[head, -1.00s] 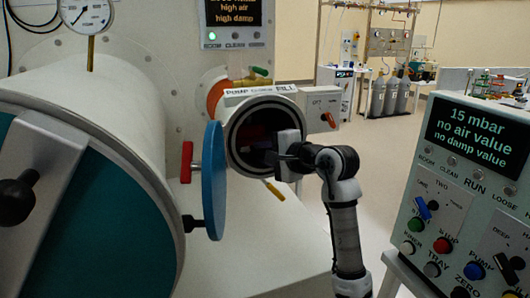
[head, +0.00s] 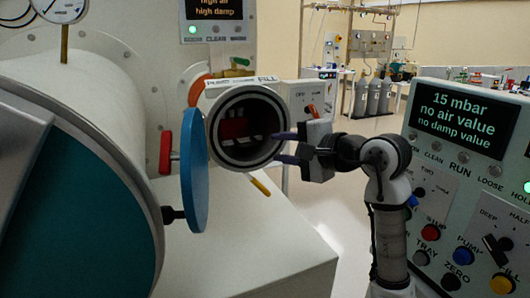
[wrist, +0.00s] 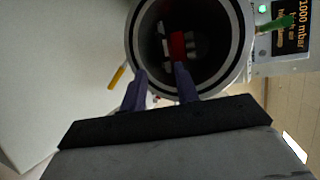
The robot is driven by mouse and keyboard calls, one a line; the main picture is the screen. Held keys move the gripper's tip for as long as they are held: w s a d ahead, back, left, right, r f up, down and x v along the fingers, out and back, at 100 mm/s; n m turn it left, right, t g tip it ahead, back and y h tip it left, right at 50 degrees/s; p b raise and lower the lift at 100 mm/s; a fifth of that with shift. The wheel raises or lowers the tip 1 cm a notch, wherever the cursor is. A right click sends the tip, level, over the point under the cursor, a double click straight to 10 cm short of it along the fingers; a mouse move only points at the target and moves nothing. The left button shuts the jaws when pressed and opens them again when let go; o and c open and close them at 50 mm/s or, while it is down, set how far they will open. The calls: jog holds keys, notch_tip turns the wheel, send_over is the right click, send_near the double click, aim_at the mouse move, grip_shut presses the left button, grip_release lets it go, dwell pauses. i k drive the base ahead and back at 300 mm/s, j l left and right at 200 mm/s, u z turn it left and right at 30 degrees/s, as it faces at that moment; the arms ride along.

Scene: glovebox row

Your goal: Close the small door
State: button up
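The small door is a blue round disc (head: 194,170) standing open at the left side of the small round port (head: 247,88). It is seen nearly edge-on, with a red handle (head: 166,152) to its left and a black knob (head: 172,214) low on that side. My gripper (head: 276,147) is at the port's right rim, fingers pointing left, apart and empty. In the wrist view the fingers (wrist: 160,70) reach toward the lower rim of the port (wrist: 238,72). A red object (wrist: 178,45) with pale pieces lies inside the port. The door does not show in the wrist view.
A large teal round door (head: 90,220) on a white cylinder fills the left. A control panel (head: 465,120) reading 15 mbar stands at the right, close to my arm. A yellow-handled lever (head: 260,186) sits below the port. The white surface (head: 250,250) below is clear.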

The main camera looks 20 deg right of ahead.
aim_at(194, 174)
jog(key=k, duration=1)
